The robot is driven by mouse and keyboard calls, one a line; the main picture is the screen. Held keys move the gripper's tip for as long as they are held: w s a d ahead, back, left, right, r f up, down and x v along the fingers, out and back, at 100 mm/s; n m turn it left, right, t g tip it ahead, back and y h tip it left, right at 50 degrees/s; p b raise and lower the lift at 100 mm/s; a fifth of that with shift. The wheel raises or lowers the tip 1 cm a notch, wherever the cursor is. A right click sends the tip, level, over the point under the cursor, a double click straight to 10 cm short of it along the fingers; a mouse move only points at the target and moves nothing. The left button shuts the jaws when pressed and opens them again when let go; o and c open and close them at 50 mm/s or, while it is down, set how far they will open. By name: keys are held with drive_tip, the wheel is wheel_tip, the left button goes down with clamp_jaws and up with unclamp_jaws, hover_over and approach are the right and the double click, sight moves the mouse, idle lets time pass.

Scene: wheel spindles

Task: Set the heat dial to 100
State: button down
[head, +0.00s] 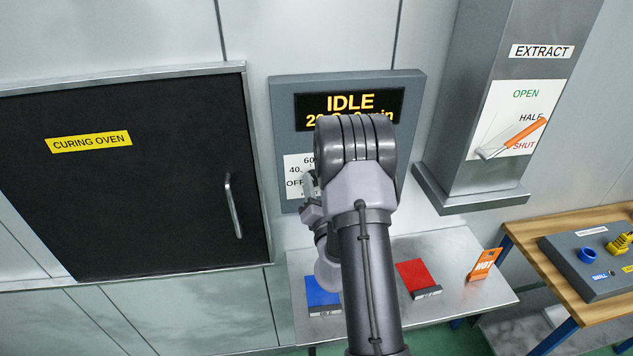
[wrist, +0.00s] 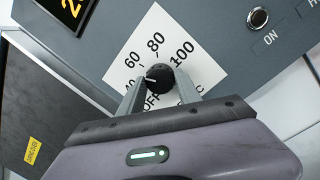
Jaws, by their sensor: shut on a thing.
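The heat dial (wrist: 160,76) is a round black knob on a white scale plate in the wrist view. The plate reads 60, 80, 100 and OFF. A small white mark on the knob faces left, below the 60; the scale there is partly hidden by a finger, so I cannot read the exact setting. My gripper (wrist: 158,84) is shut on the knob, one finger on each side. In the head view my gripper (head: 309,192) is at the scale plate (head: 292,162) on the oven's control panel (head: 283,112), and my arm hides the knob.
The panel's display (head: 350,104) reads IDLE. The curing oven door (head: 130,190) with a handle (head: 233,205) is left. An EXTRACT column (head: 470,120) with an orange-handled lever (head: 515,138) is right. A shelf (head: 455,250) below holds blue and red items and a HOT sign (head: 484,264).

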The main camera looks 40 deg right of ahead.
drive_tip(key=m+p, duration=0.1)
drive_tip(key=m, duration=0.1)
drive_tip(key=m+p, duration=0.1)
drive_tip(key=m, duration=0.1)
drive_tip(key=m+h+p, duration=0.1)
drive_tip(key=m, duration=0.1)
drive_tip(key=shift+r+g+p, duration=0.25)
drive_tip(key=shift+g+p, duration=0.1)
drive_tip(key=shift+g, duration=0.05)
drive_tip(key=m+p, duration=0.2)
drive_tip(key=m, duration=0.1)
drive_tip(key=m+g+p, duration=0.1)
drive_tip(key=m+p, duration=0.2)
drive_tip(key=m, duration=0.1)
drive_tip(key=shift+w+a+h, duration=0.1)
drive_tip(key=shift+h, duration=0.3)
drive_tip(key=m+p, duration=0.4)
drive_tip(key=m, duration=0.2)
drive_tip(key=shift+m+g, duration=0.3)
drive_tip(key=m+p, duration=0.1)
drive_tip(key=m, duration=0.1)
drive_tip(key=m+p, duration=0.1)
drive_tip(key=m, duration=0.2)
drive_tip(key=shift+w+g+y, duration=0.1)
drive_tip(key=shift+g+y, duration=0.2)
drive_tip(key=shift+m, duration=0.4)
drive_tip(key=c, duration=0.8)
unclamp_jaws()
drive_tip(key=shift+f, duration=0.1)
drive_tip(key=shift+c, duration=0.2)
